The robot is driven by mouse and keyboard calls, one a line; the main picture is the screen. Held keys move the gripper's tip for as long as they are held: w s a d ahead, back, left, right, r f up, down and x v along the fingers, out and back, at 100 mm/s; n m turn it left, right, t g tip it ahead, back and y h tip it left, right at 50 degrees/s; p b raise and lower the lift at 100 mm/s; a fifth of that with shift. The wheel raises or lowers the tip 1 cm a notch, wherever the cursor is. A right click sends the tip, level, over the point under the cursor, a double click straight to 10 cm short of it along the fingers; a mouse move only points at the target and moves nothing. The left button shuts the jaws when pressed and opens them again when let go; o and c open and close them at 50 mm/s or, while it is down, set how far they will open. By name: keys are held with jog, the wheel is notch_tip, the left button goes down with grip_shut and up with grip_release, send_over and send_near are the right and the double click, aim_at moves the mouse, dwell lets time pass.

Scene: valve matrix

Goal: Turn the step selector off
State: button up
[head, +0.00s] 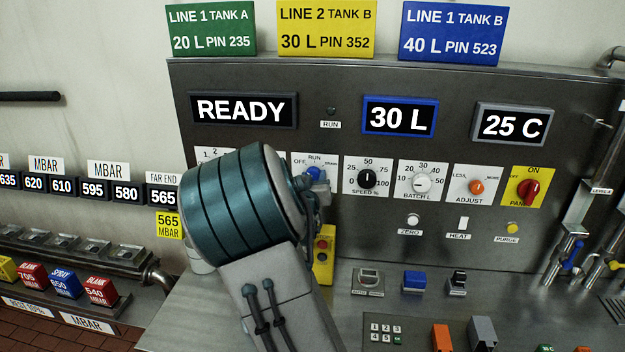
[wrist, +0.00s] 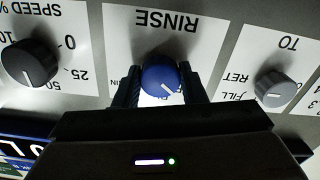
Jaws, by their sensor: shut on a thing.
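My gripper (wrist: 160,92) is shut on a blue knob (wrist: 158,77), one finger on each side. The knob's plate reads RINSE, upside down in the wrist view. Its white mark points to the lower right there. In the head view the same blue knob (head: 316,173) shows just right of my wrist, with OFF and RUN printed above it. No label in view reads step selector. A plate numbered 1, 2 (head: 212,153) is mostly hidden behind my arm; its knob is not visible.
In the wrist view a black SPEED knob (wrist: 30,63) is at left and a grey FILL/RET knob (wrist: 277,87) at right, both close to my gripper. The head view shows the batch knob (head: 421,183), orange adjust knob (head: 477,187) and red panel switch (head: 528,191) farther right.

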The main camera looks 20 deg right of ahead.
jog(key=o, duration=1)
jog(key=b+v, duration=0.1)
jog(key=v, duration=1.3)
jog(key=shift+w, duration=0.1)
